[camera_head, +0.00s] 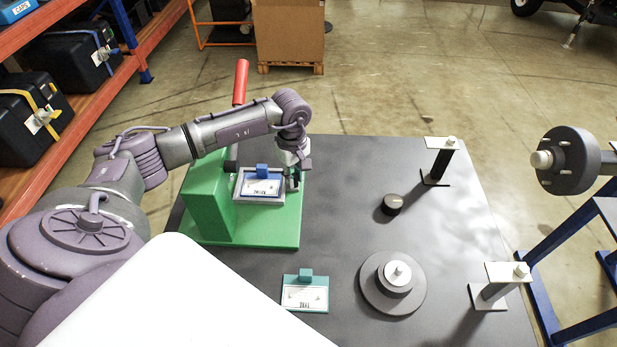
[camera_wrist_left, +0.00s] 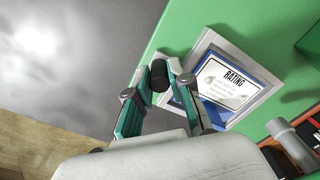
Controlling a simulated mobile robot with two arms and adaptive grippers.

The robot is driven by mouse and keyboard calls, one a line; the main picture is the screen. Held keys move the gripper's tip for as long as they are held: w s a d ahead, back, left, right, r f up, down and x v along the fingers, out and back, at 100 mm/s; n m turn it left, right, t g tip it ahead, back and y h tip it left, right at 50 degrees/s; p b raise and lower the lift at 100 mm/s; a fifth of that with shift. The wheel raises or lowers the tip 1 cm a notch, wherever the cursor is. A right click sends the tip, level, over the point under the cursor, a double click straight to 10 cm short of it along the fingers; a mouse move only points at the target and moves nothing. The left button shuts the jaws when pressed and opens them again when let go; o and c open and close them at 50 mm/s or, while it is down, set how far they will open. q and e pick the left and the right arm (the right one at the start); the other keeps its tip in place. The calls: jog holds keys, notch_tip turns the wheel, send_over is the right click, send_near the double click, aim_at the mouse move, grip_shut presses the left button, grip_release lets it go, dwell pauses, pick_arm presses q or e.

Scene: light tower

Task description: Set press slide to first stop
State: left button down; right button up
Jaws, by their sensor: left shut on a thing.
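The green press (camera_head: 208,200) stands at the table's left side, with a red lever handle (camera_head: 240,83). Its grey slide (camera_head: 262,202) sits over the green base and holds a blue-edged plate (camera_head: 262,187) marked "RATING", which also shows in the wrist view (camera_wrist_left: 228,82). My left gripper (camera_head: 293,180) reaches over the press to the slide's right side. In the wrist view its teal fingers (camera_wrist_left: 160,88) are closed around a dark round knob (camera_wrist_left: 159,74) beside the slide's frame. The arm partly hides the press, and the stop marks cannot be made out.
A teal plate (camera_head: 305,295) lies in front of the press. A round grey fixture (camera_head: 392,285), a black dial (camera_head: 392,204) and two posts (camera_head: 438,160) (camera_head: 497,285) stand on the dark table (camera_head: 340,225). A blue stand with a dark hub (camera_head: 572,160) is at right.

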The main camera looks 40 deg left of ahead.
aim_at(276, 183)
pick_arm(q)
jog(key=s+a, duration=0.2)
jog(key=a, duration=0.1)
jog(key=s+a, duration=0.1)
jog(key=shift+a+b, duration=0.35)
jog(key=shift+b, duration=0.05)
jog(key=shift+w+d, duration=0.25)
jog(key=c, duration=1.1)
grip_release()
jog(key=shift+o, duration=0.2)
notch_tip(276, 183, up, 12)
